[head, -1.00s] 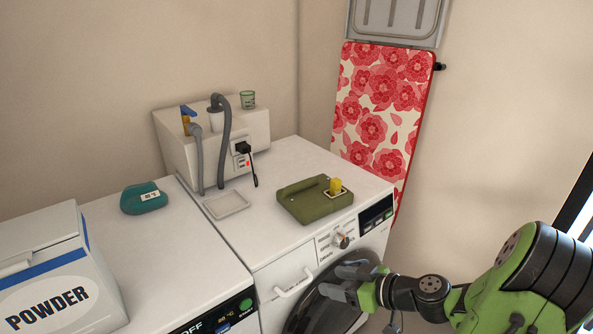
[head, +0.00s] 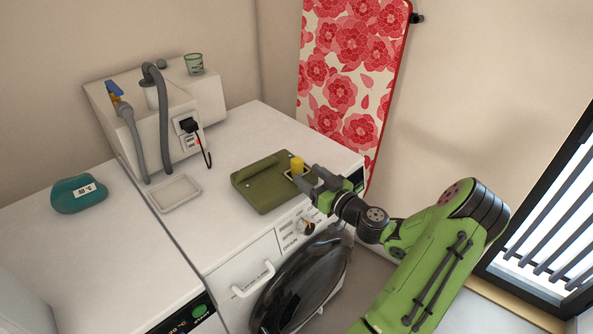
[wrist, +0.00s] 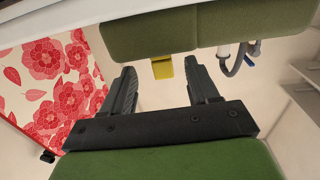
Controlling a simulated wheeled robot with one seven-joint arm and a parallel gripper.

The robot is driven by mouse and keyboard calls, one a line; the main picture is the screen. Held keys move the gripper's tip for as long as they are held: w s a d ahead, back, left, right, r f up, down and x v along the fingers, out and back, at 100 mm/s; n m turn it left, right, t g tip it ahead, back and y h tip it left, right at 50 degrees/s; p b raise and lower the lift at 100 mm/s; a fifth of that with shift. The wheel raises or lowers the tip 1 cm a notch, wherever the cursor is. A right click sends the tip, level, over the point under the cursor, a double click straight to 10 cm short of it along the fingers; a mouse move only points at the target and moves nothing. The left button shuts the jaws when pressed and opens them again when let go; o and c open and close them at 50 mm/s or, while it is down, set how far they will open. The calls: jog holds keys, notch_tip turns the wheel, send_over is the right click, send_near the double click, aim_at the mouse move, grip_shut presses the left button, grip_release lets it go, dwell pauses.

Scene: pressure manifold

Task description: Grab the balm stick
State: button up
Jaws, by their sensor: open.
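What I take for the balm stick is a small yellow cylinder (head: 297,165). It stands upright at the right end of an olive-green holder (head: 262,192) on the right-hand washing machine. In the wrist view the yellow piece (wrist: 162,68) shows beyond and between the fingertips, against the olive holder (wrist: 150,32). My gripper (head: 311,178) is open and empty, just to the right of the cylinder near the machine's front right corner. In the wrist view its two dark fingers (wrist: 160,72) are spread apart. I cannot tell the exact gap to the cylinder.
Left of the holder lie a shallow white tray (head: 175,194) and a pale box (head: 205,97) with grey hoses and a black plug. A teal device (head: 79,195) sits on the left machine. A floral ironing board (head: 345,85) leans behind. The machine top around the holder is mostly clear.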

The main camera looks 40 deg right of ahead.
aim_at(300, 170)
jog(key=w, duration=0.5)
jog(key=shift+w+d+f, duration=0.1)
jog(key=shift+w+f, duration=0.05)
jog(key=shift+w, duration=0.2)
jog(key=c, duration=1)
